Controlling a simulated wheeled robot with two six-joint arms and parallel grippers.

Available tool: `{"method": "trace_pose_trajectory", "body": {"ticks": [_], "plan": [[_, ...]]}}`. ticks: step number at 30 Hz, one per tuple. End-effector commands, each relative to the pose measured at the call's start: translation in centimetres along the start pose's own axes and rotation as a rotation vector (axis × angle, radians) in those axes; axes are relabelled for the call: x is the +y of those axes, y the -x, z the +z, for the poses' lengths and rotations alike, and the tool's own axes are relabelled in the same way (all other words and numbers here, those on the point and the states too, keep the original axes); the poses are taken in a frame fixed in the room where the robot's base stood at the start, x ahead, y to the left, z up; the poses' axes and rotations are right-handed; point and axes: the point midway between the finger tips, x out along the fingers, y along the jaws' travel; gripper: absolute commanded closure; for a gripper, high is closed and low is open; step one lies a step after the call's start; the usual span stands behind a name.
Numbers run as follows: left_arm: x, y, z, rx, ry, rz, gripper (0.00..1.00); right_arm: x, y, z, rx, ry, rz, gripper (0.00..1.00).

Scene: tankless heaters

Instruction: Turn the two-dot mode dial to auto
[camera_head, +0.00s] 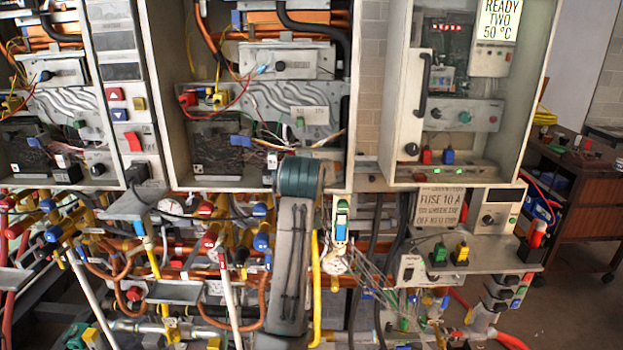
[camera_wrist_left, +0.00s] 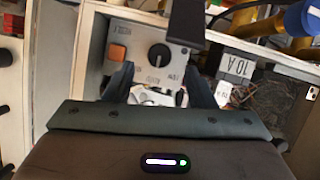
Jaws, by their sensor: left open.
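In the left wrist view a black round dial (camera_wrist_left: 159,55) with a pale pointer mark sits on a light grey panel (camera_wrist_left: 140,30), with small lettering around it. No dots can be made out, so I cannot tell if it is the two-dot dial. My left gripper (camera_wrist_left: 157,68) is open and empty. Its two dark fingers point at the panel on either side of the dial's lower edge; I cannot tell whether they touch it. In the head view a grey arm link of mine (camera_head: 292,265) stands in the middle, its fingers hidden. My right gripper is not in view.
An orange square button (camera_wrist_left: 117,52) is beside the dial, and a grey "10 A" plate (camera_wrist_left: 236,66) lies to its right. A dark bar (camera_wrist_left: 187,20) rises close by. The head view shows open heater cabinets (camera_head: 366,95) above crowded pipes and valves, with a brown cart (camera_head: 575,185) at right.

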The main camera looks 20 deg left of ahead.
Motion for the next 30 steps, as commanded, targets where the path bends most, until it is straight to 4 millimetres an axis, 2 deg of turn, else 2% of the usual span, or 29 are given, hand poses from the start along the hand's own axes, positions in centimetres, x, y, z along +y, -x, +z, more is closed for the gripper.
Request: {"method": "trace_pose_trajectory", "body": {"ticks": [1, 6, 10, 15, 30], "plan": [[0.0, 1.0, 0.4, 0.003, 0.004, 0.004, 0.49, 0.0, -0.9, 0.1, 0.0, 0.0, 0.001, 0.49], [0.0, 4.0, 0.2, 0.003, 0.003, 0.004, 0.49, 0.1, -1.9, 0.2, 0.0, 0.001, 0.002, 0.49], [0.0, 5.4, 0.1, 0.001, 0.001, 0.002, 0.49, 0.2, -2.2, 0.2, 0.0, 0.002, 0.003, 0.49], [0.0, 6.0, 0.1, -0.001, 0.001, 0.001, 0.49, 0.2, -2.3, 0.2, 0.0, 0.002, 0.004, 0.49], [0.0, 5.9, 0.0, -0.001, 0.0, 0.0, 0.49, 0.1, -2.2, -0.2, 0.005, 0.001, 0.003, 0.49]]}}
